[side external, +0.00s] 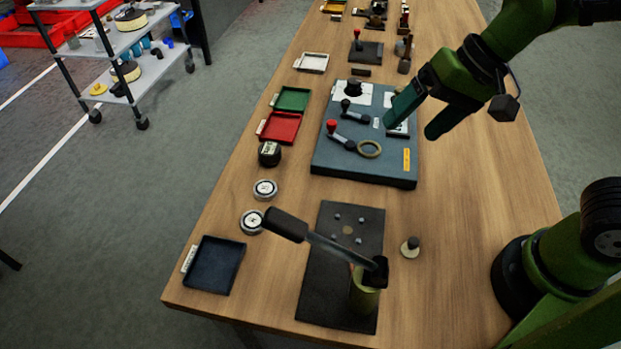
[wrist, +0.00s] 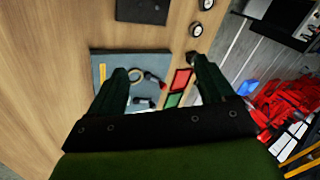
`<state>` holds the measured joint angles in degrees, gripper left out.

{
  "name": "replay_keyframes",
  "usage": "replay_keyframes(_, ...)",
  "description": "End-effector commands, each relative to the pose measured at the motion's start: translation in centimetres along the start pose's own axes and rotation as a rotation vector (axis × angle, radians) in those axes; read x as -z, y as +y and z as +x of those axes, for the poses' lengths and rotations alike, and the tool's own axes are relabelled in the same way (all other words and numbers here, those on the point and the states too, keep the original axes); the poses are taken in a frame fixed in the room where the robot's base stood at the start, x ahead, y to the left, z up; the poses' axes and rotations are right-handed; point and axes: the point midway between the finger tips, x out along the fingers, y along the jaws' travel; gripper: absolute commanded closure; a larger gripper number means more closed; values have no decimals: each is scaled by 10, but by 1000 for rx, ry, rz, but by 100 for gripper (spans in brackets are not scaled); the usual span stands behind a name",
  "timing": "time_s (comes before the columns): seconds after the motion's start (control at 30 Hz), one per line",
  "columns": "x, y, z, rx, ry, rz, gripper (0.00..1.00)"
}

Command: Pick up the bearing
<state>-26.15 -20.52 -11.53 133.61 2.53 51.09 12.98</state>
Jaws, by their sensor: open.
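I cannot tell for certain which thing is the bearing. Two round silver pieces with dark rings, one farther (side external: 265,189) and one nearer (side external: 252,221), stand on the table's left side. They show near the top of the wrist view, one (wrist: 196,30) below the other (wrist: 205,4). My gripper (side external: 411,128) is open and empty above the board's right part. In the wrist view its fingers (wrist: 157,80) are spread wide, with the board below and between them.
On the board are a red-knobbed lever (side external: 340,136) and a dark-knobbed lever (side external: 352,112). Red (side external: 280,127) and green (side external: 292,99) trays and a black cylinder (side external: 269,153) stand left. A long-handled pump (side external: 365,290) rises nearer on a dark plate. The table's right side is mostly clear.

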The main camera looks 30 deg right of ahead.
Motion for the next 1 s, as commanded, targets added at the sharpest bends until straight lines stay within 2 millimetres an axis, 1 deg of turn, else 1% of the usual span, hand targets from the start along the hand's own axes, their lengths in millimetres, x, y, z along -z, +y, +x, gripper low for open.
replay_keyframes(0.03, 1, -15, 18, -18, -49, 91, 18)
replay_keyframes(0.07, 3, -23, 27, -30, -67, 162, 18)
replay_keyframes(0.1, 5, -33, 40, -48, -84, 268, 18)
replay_keyframes(0.17, 8, -47, 59, -81, -94, 425, 18)
replay_keyframes(0.2, 10, -56, 70, -101, -92, 530, 18)
replay_keyframes(0.3, 13, -76, 96, -147, -62, 789, 18)
replay_keyframes(0.4, 17, -94, 118, -172, -8, 1047, 18)
replay_keyframes(0.47, 21, -104, 129, -172, 31, 1204, 18)
replay_keyframes(0.5, 24, -111, 134, -166, 56, 1309, 18)
replay_keyframes(0.6, 35, -123, 141, -129, 109, 1569, 18)
replay_keyframes(0.7, 49, -131, 138, -79, 132, 1802, 18)
replay_keyframes(0.73, 51, -134, 136, -66, 130, 1858, 18)
replay_keyframes(0.8, 52, -137, 136, -54, 129, 1959, 18)
replay_keyframes(0.87, 52, -137, 136, -51, 131, 2020, 18)
replay_keyframes(0.93, 52, -136, 137, -49, 134, 2062, 18)
replay_keyframes(1.0, 51, -135, 143, -51, 137, 2078, 18)
